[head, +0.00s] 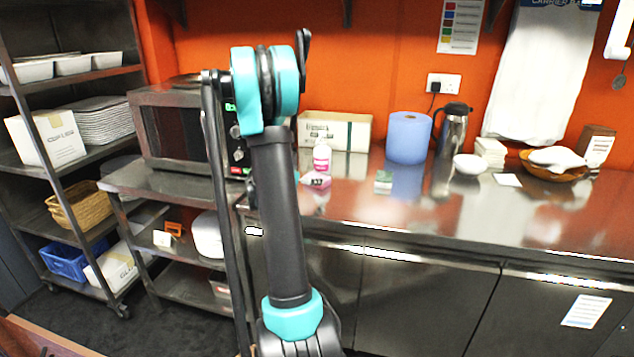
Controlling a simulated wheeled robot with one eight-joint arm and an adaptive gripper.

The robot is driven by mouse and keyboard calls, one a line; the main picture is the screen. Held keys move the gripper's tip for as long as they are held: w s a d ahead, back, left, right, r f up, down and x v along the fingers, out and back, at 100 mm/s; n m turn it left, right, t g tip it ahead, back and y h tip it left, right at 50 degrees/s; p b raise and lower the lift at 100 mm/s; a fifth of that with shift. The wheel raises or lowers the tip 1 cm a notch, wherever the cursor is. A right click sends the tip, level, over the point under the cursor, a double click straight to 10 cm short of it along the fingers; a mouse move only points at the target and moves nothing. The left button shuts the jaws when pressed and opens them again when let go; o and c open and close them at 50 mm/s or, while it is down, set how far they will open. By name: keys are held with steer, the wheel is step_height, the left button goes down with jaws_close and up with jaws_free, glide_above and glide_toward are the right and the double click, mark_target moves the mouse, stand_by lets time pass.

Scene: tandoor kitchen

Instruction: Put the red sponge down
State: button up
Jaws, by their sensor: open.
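I cannot make out the red sponge for certain. A small pink item with dark markings (316,180) lies on the steel counter (450,215), in front of a pink-and-white bottle (322,157); I cannot tell whether it is a sponge. My arm rises through the middle of the head view and hides part of the counter and the oven's right side. My gripper does not show clearly; its fingers and anything near them are hidden or out of view.
A small green-and-white block (383,181), a blue paper roll (408,137), a steel flask (452,129), a white bowl (469,164) and a basket (556,172) stand on the counter. A cardboard box (350,131) is behind. The counter's front right is clear. Shelves (75,78) stand left.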

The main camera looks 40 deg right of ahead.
mark_target(317, 176)
steer(key=shift+s+f+x, duration=0.1)
steer(key=shift+f+x, duration=0.1)
steer(key=shift+x, duration=1.3)
steer(key=shift+s+f+x, duration=0.1)
steer(key=shift+f+x, duration=0.1)
steer(key=shift+x, duration=1.35)
steer(key=shift+a, duration=0.1)
steer(key=c, duration=0.7)
steer(key=shift+r, duration=0.1)
steer(key=shift+c, duration=0.2)
